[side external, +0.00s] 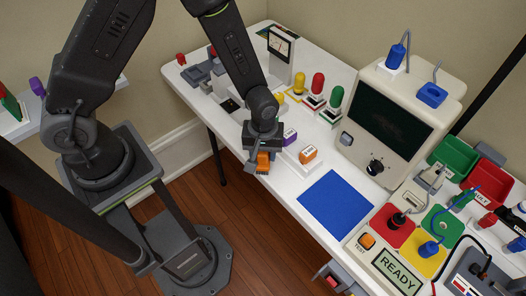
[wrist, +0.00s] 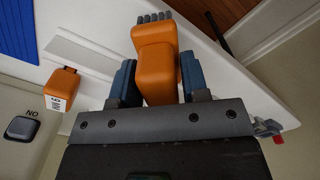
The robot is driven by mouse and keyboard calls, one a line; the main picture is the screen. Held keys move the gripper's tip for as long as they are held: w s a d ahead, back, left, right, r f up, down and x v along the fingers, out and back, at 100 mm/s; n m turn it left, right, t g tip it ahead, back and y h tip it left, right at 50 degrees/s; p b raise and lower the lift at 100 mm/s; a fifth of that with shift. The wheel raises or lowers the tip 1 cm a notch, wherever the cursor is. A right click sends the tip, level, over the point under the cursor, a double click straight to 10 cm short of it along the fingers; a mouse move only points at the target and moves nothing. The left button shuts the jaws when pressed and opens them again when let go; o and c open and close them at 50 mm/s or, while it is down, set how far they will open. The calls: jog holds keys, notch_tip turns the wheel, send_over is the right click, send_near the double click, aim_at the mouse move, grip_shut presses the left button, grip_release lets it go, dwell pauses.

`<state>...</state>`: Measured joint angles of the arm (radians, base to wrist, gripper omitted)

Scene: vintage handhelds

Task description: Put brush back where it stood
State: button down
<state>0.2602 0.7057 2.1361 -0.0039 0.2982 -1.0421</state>
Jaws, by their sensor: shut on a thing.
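The brush has an orange body and a row of grey bristles. In the wrist view the brush (wrist: 157,62) sits between the two blue-grey fingers of my gripper (wrist: 160,82), which is shut on its body. The bristles point away from the gripper, toward the top of the picture. In the side view my gripper (side external: 262,148) holds the brush (side external: 263,163) at the front edge of the white table. I cannot tell whether the brush touches the table.
A small orange block (side external: 308,154) with a white label stands right of the gripper; it also shows in the wrist view (wrist: 62,84). A purple block (side external: 290,136) is close behind. A pale strip (wrist: 88,60) lies near the brush. The blue mat (side external: 336,203) is bare.

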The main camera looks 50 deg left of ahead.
jog(key=shift+f, duration=0.3)
jog(key=shift+f, duration=0.1)
jog(key=c, duration=0.6)
grip_release()
notch_tip(320, 180, up, 12)
jog(key=shift+r, duration=0.25)
jog(key=shift+s+a+r+m+t, duration=0.95)
jog(key=shift+s+a+r+m, duration=0.85)
jog(key=shift+r, duration=1.5)
jog(key=shift+s+a+r+m+t, duration=1.05)
jog(key=shift+s+r, duration=1.3)
jog(key=shift+r, duration=1)
jog(key=shift+s+a+r+m+t, duration=0.8)
jog(key=shift+s+a+r+m, duration=1.05)
jog(key=shift+r, duration=1.45)
